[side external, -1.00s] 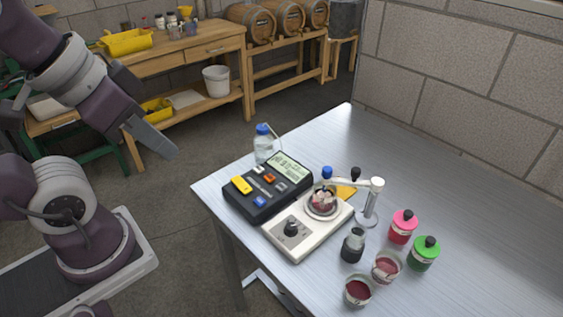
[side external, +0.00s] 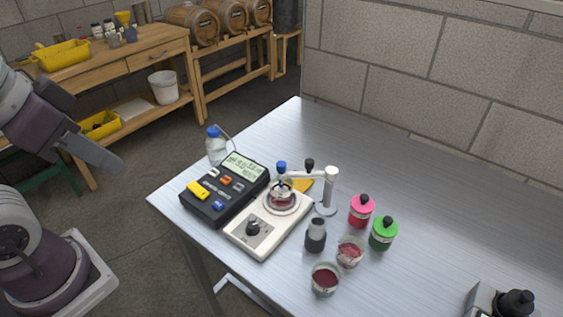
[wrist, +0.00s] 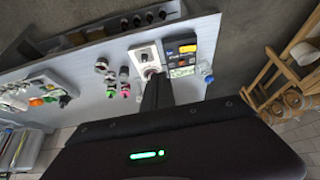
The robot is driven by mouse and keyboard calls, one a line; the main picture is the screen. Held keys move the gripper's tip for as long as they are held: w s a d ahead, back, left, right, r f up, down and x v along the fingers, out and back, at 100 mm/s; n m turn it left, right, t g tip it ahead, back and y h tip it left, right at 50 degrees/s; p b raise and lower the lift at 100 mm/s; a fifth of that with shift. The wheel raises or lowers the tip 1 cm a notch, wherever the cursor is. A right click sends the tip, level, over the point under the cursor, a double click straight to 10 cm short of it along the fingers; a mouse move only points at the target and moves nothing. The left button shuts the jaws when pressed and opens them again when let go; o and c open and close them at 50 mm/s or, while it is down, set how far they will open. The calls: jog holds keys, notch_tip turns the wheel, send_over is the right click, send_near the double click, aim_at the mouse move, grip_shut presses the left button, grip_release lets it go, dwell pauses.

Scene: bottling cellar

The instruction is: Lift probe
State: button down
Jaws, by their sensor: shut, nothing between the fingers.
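A probe with a blue cap (side external: 281,168) stands upright over a small beaker of red liquid (side external: 280,194) on a white stirrer (side external: 252,236). A white stand with an arm (side external: 329,186) reaches over that beaker. A black-capped piece (side external: 309,165) rises beside the stand arm; I cannot tell what it is. A black meter with a lit screen (side external: 242,165) sits left of the stirrer. My gripper (side external: 112,164) is shut and empty, left of the table and well apart from the probe. In the wrist view my gripper (wrist: 158,80) points toward the stirrer (wrist: 147,54).
A clear bottle with a blue cap (side external: 216,150) stands behind the meter.

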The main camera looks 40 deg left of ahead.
jog(key=c, duration=2.2)
grip_release()
jog(key=c, duration=1.8)
grip_release()
jog(key=shift+w+r, duration=0.1)
jog(key=shift+w, duration=0.05)
jog(key=o, duration=0.5)
jog(key=shift+m+g, duration=0.6)
jog(key=shift+m, duration=0.3)
jog(key=w, duration=0.2)
jog(key=w+r, duration=0.1)
jog(key=w, duration=0.1)
jog(key=w+r, duration=0.1)
jog(key=w, duration=0.1)
jog(key=shift+w+d+r, duration=0.1)
jog(key=shift+d+r, duration=0.15)
jog(key=shift+d, duration=0.15)
jog(key=shift+o, duration=0.2)
jog(key=m+g, duration=0.4)
jog(key=m, duration=0.3)
send_over(281, 163)
jog(key=f, duration=1.1)
jog(key=shift+s+f, duration=0.25)
jog(key=shift+f, duration=0.15)
jog(key=f, duration=0.7)
jog(key=shift+w+f, duration=0.25)
jog(key=shift+f, duration=0.2)
grip_shut()
